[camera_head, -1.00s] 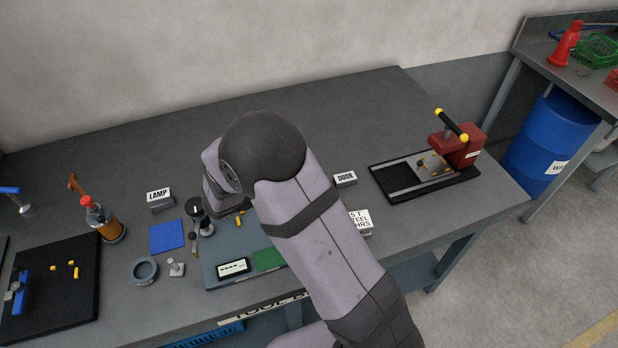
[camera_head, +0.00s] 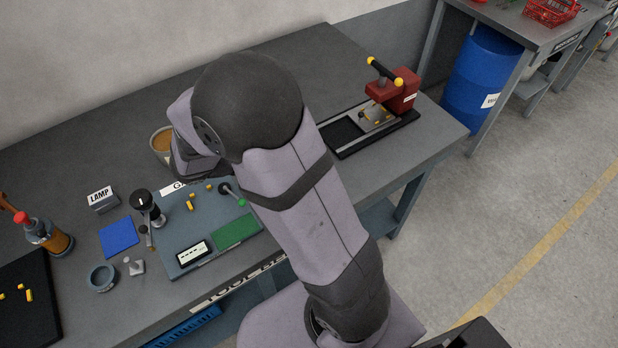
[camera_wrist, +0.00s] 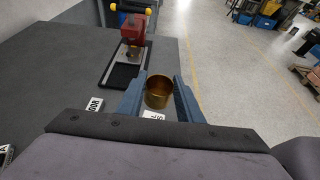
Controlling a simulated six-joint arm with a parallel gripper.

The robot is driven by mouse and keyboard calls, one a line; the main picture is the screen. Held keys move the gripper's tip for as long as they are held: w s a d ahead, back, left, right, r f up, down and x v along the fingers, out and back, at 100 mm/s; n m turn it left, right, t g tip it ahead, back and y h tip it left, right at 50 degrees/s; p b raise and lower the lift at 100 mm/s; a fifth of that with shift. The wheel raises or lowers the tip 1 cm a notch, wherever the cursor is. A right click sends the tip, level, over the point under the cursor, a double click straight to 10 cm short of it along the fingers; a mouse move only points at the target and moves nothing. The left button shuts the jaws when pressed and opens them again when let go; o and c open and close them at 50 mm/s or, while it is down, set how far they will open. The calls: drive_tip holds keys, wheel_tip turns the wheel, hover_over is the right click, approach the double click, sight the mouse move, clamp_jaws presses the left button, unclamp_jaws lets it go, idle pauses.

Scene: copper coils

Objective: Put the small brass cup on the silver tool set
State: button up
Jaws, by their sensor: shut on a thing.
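The small brass cup (camera_wrist: 158,97) is round and open at the top. It stands between the two blue-grey fingers of my gripper (camera_wrist: 160,81) in the wrist view. My gripper is shut on it, above the right part of the bench. In the head view my arm hides the fingers and what they hold. A small silver-grey piece (camera_head: 135,267) stands on the bench at lower left, beside a dark ring (camera_head: 102,278). A dark-topped metal tool (camera_head: 143,203) stands by the grey-blue board (camera_head: 212,222). I cannot tell which is the silver tool set.
A red press (camera_head: 396,95) on a black base (camera_head: 345,147) stands at the bench's right end. A tan-filled cup (camera_head: 161,141) is behind my arm. The LAMP block (camera_head: 101,198) and a blue square (camera_head: 119,237) lie left of the board. The back bench is mostly clear.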

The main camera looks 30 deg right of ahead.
drive_tip(key=shift+f+p, duration=0.45)
drive_tip(key=shift+f, duration=4.55)
drive_tip(key=shift+f, duration=0.15)
drive_tip(key=o, duration=1)
drive_tip(key=shift+b+v, duration=1.4)
drive_tip(key=shift+v, duration=4.65)
